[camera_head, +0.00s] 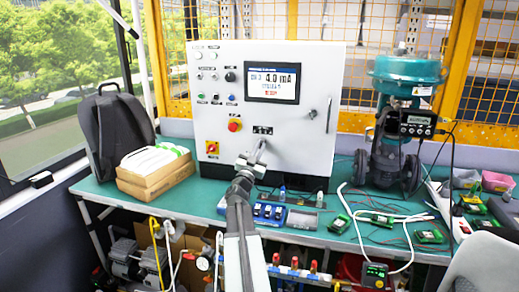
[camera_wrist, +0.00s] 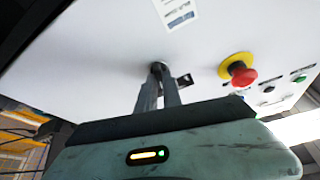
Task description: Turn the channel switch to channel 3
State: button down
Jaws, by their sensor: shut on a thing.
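My gripper (camera_head: 258,152) reaches up to the lower middle of the front of a white control box (camera_head: 212,110). Its two fingers are shut on the channel switch, a small dark knob (camera_wrist: 157,66) on the white panel in the wrist view. The fingers (camera_wrist: 158,82) cover most of the knob, so its pointer direction cannot be told. In the head view the gripper hides the knob, below a small dark label (camera_head: 262,130). The box's screen (camera_head: 273,85) reads 4.0 mA, with smaller text at its left.
A red emergency button on a yellow collar (camera_head: 235,124) is left of the gripper; it also shows in the wrist view (camera_wrist: 240,73). A red-yellow rotary switch (camera_head: 212,148) is lower left. Blue devices (camera_head: 268,213), green boards and a teal valve (camera_head: 408,75) stand on the bench.

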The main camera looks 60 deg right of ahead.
jog(key=c, duration=1.5)
grip_release()
jog(key=shift+a, duration=0.1)
jog(key=b+v, duration=0.3)
jog(key=v, duration=0.4)
jog(key=shift+a, duration=0.3)
jog(key=shift+s+f, duration=0.1)
jog(key=shift+f, duration=0.05)
